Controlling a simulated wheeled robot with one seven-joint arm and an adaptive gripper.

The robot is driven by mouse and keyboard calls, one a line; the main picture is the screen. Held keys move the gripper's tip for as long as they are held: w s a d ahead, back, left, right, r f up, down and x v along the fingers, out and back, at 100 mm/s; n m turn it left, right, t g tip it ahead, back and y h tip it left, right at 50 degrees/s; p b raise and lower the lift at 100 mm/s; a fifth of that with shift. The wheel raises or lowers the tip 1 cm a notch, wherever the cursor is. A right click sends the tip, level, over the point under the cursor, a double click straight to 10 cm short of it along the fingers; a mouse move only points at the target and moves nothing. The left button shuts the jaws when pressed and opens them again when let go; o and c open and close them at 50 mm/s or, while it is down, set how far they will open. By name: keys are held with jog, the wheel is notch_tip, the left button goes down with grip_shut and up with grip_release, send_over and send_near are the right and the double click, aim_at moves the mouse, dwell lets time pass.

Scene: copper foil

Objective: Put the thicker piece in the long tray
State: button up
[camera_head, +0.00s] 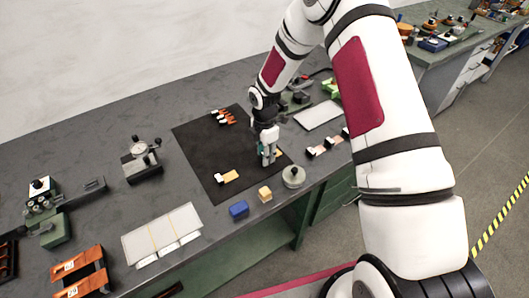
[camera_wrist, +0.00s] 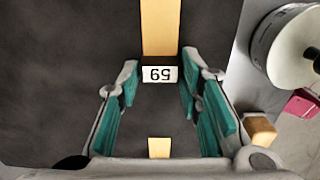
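My gripper (camera_head: 267,160) is over the front right part of the black mat. In the wrist view my gripper (camera_wrist: 158,105) has its teal fingers spread with a gap between them. A copper-yellow strip (camera_wrist: 160,28) with a white number label (camera_wrist: 159,74) lies below, its labelled end between the fingertips; it shows partly beside my gripper in the head view (camera_head: 278,153). Another copper-yellow piece (camera_head: 230,176) with a white end lies on the mat to the left. I cannot tell which is thicker, nor surely which container is the long tray.
The black mat (camera_head: 195,145) holds several small orange pieces (camera_head: 224,117) at its back. A blue block (camera_head: 239,209), a yellow block (camera_head: 265,194) and a round knobbed object (camera_head: 293,177) stand in front. A pale flat panel (camera_head: 150,232) lies left; another pale panel (camera_head: 318,114) lies right.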

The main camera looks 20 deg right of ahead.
jog(key=shift+o, duration=0.7)
jog(key=s+d+r+m+t+b, duration=0.1)
jog(key=s+r+m, duration=0.1)
jog(key=r, duration=0.9)
jog(key=s+d+r+m+b, duration=0.1)
jog(key=s+r+m, duration=0.1)
jog(key=r, duration=0.9)
jog(key=s+r+m+t+h, duration=0.1)
jog(key=s+r+m+t, duration=0.1)
jog(key=s+r+m, duration=0.75)
jog(key=s+r+m+t, duration=0.1)
jog(key=s+r+m, duration=0.2)
jog(key=s, duration=0.4)
jog(key=s+r+m+t+y, duration=0.1)
jog(key=s+r+m, duration=0.3)
jog(key=s, duration=0.4)
jog(key=shift+d+m+t, duration=0.3)
jog(key=shift+d+m, duration=0.1)
jog(key=shift+m, duration=0.15)
